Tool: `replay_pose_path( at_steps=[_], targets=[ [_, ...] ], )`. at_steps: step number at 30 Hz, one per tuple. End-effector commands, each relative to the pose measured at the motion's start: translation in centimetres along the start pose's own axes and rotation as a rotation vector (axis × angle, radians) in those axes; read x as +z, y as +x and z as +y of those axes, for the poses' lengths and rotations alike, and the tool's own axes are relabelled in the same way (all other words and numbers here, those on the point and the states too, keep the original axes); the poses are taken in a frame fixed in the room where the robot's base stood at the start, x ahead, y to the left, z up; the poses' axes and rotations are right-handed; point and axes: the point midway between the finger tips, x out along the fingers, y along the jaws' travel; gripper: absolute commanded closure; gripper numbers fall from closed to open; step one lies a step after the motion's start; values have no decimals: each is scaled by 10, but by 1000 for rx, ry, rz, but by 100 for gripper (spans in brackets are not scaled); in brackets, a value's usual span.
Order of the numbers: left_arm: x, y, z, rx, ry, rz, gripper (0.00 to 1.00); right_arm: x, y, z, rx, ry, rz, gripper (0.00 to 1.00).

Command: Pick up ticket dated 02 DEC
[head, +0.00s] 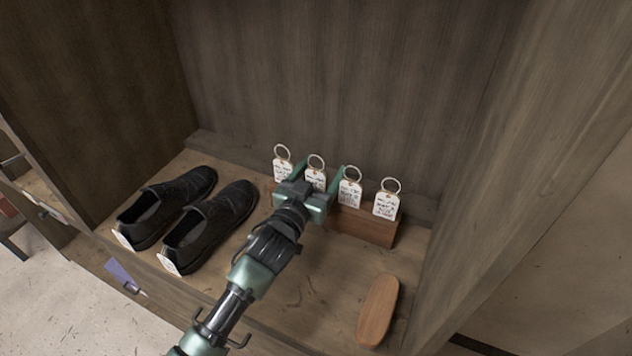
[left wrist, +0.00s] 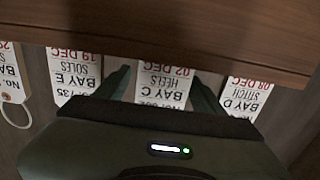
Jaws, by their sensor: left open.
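The ticket dated 02 DEC (left wrist: 165,83) is a white tag reading BAY C, HEELS, upside down in the left wrist view. In the head view it is the second tag from the left (head: 315,179), with a metal ring on top, partly hidden by my gripper. My left gripper (head: 319,172) is open, with one finger on each side of this tag. In the left wrist view its fingers (left wrist: 160,80) also flank the tag; I cannot tell whether they touch it. My right gripper is not in view.
Close neighbours are the 08 DEC tag (left wrist: 247,96), the 19 DEC tag (left wrist: 75,75) and a far tag (head: 386,205). Black shoes (head: 210,226) stand left; a wooden piece (head: 378,311) lies front right. Cabinet walls enclose the shelf.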

Motion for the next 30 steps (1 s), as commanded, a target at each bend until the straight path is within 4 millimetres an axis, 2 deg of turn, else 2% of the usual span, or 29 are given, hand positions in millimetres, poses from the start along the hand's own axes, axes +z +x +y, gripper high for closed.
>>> replay_pose_path(
  at_steps=[3, 4, 9, 11, 19, 23, 26, 30],
  targets=[
    [0, 0, 0, 0, 0, 0, 31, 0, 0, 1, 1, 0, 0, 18],
    [0, 0, 0, 0, 0, 0, 34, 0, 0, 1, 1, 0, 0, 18],
    [0, -1, 0, 0, 0, 0, 81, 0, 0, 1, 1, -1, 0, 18],
    [0, -1, 0, 0, 0, 0, 95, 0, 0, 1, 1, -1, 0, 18],
    [-1, -1, 0, 0, 1, 0, 95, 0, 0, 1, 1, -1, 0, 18],
    [-8, 0, 0, 0, 2, 2, 95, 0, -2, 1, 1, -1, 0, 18],
    [-20, 0, 0, 0, 1, 2, 95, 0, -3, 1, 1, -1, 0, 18],
    [-47, 0, 0, 0, 2, 5, 95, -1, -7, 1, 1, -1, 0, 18]
  ],
)
